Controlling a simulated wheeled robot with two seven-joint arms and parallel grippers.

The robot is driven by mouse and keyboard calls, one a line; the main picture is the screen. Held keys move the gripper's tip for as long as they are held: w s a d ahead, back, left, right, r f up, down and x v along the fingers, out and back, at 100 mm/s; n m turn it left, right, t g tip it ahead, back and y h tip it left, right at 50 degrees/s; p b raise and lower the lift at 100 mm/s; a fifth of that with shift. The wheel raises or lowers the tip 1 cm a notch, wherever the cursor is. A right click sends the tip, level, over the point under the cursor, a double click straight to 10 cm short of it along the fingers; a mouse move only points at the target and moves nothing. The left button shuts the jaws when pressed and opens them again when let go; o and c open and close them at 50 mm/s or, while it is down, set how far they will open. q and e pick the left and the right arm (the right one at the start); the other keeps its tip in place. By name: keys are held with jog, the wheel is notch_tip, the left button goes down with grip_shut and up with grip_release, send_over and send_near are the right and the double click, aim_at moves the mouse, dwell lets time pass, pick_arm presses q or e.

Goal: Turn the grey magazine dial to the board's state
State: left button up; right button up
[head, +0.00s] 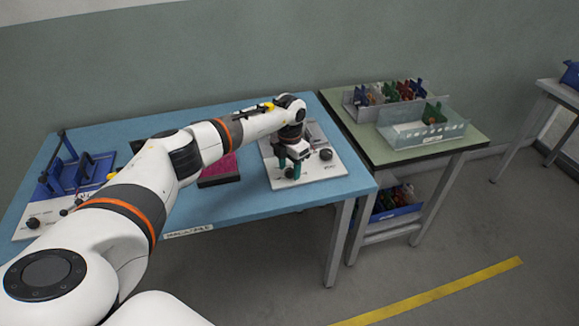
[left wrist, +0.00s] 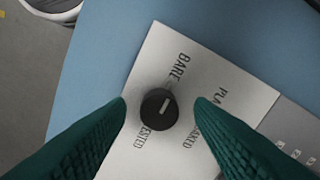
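The dial (left wrist: 160,109) is a black round knob with a white mark, on a pale panel (left wrist: 165,40) in the left wrist view. The mark points up and slightly right, roughly toward the word BARE. Other printed words around it, one reading TESTED, are partly covered by fingers. My left gripper (left wrist: 160,104) is open, its green fingers on either side of the knob with visible gaps. In the head view my left gripper (head: 290,171) is low over the panel (head: 335,172) on the blue table. My right gripper is not in view.
Another black knob (head: 326,154) stands on the panel. A magenta block (head: 222,172) lies left of it, and a blue fixture (head: 75,172) stands at the table's left. A green-topped table (head: 375,145) at right holds a grey rack and a clear bin (head: 425,132).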

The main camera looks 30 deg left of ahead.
aim_at(289, 170)
pick_arm(q)
notch_tip(289, 170, up, 12)
jog(key=b, duration=0.1)
dwell(0.5)
dwell(0.4)
